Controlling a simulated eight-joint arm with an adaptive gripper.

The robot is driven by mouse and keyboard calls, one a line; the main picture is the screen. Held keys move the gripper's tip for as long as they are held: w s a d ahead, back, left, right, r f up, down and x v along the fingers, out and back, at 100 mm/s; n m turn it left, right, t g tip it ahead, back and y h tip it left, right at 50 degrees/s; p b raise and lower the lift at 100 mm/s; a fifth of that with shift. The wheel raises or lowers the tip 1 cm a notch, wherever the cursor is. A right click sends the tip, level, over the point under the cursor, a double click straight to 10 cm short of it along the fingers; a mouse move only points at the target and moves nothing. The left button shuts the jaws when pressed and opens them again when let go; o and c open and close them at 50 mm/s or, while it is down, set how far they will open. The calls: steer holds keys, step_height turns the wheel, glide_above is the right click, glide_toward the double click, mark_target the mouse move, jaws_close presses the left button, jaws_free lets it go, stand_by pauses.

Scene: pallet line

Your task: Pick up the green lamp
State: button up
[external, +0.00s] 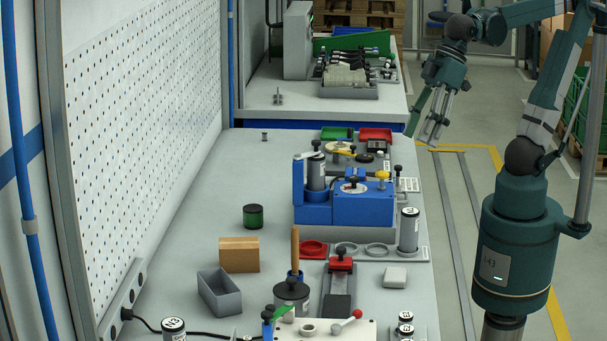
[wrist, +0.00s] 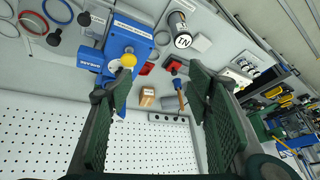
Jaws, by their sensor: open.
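The green lamp is most likely the short dark-green cylinder with a black top (external: 253,217), upright on the grey bench behind the cardboard box. I cannot make it out in the wrist view. My gripper (external: 429,134) is raised at the bench's right edge, well to the right of the lamp and farther back. In the wrist view my gripper (wrist: 160,76) has its two dark fingers wide apart, with nothing held between them.
A blue fixture (external: 345,207) stands between my gripper and the lamp. The cardboard box (external: 239,255) and a grey bin (external: 219,294) are in front of the lamp. A pegboard wall (external: 145,100) borders the left. Bench space behind the lamp is clear.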

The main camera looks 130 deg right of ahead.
steer(key=w+d+r+m+g+p, duration=0.1)
steer(key=w+d+r+m+p, duration=0.15)
steer(key=w+d, duration=0.35)
steer(key=w+d+r+m+g+p, duration=0.1)
steer(key=w+d+r+m+p, duration=0.2)
steer(key=w, duration=0.4)
steer(key=m+g+p, duration=0.4)
steer(key=m+p, duration=0.5)
steer(key=m, duration=0.1)
glide_above(255, 206)
step_height(255, 206, down, 11)
steer(key=shift+y, duration=0.3)
steer(key=f, duration=1.3)
steer(key=shift+d+f, duration=0.15)
steer(key=shift+d, duration=0.1)
steer(key=shift+f, duration=0.45)
steer(key=shift+f, duration=1.3)
steer(key=shift+a+f, duration=0.15)
steer(key=shift+f, duration=2.45)
